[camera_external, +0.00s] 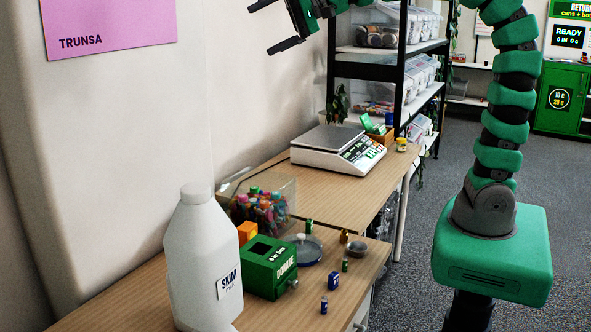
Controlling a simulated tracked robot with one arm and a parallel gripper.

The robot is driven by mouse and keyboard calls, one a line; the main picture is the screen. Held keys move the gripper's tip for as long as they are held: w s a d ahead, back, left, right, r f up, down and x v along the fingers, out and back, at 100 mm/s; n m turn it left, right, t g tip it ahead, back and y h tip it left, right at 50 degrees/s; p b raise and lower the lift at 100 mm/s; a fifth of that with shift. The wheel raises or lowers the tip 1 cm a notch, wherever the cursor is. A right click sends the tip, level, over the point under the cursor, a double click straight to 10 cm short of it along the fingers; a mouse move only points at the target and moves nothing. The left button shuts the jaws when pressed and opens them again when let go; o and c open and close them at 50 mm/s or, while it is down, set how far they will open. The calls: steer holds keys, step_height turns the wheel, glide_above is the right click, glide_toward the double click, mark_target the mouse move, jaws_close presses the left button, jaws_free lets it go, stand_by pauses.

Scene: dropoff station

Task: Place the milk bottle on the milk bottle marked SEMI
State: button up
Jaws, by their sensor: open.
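A large white milk bottle (200,262) stands upright on the wooden counter at the front left. Its label reads SKIM, and its lower part is cut off by the picture's bottom edge. I see no bottle marked SEMI in this view. My gripper (262,30) is at the top of the picture, in front of the wall and well above the counter. Its two dark fingers are spread apart with nothing between them. It is up and to the right of the bottle and not touching it.
A green DONATE box (268,268) stands right of the bottle, with a clear bin of colourful items (262,207) behind it. A white scale (338,149) and a black shelf rack (404,70) stand farther back.

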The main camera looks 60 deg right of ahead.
steer(key=s+d+r+n+t+h, duration=0.2)
steer(key=s+d+r+h, duration=0.1)
steer(key=d+r, duration=0.5)
steer(key=s+d+r+n+t+h, duration=0.3)
steer(key=d+r+h, duration=0.2)
steer(key=d, duration=0.8)
step_height(320, 180, up, 3)
steer(key=shift+s+t, duration=0.2)
steer(key=shift+t, duration=0.1)
steer(key=shift+d, duration=0.1)
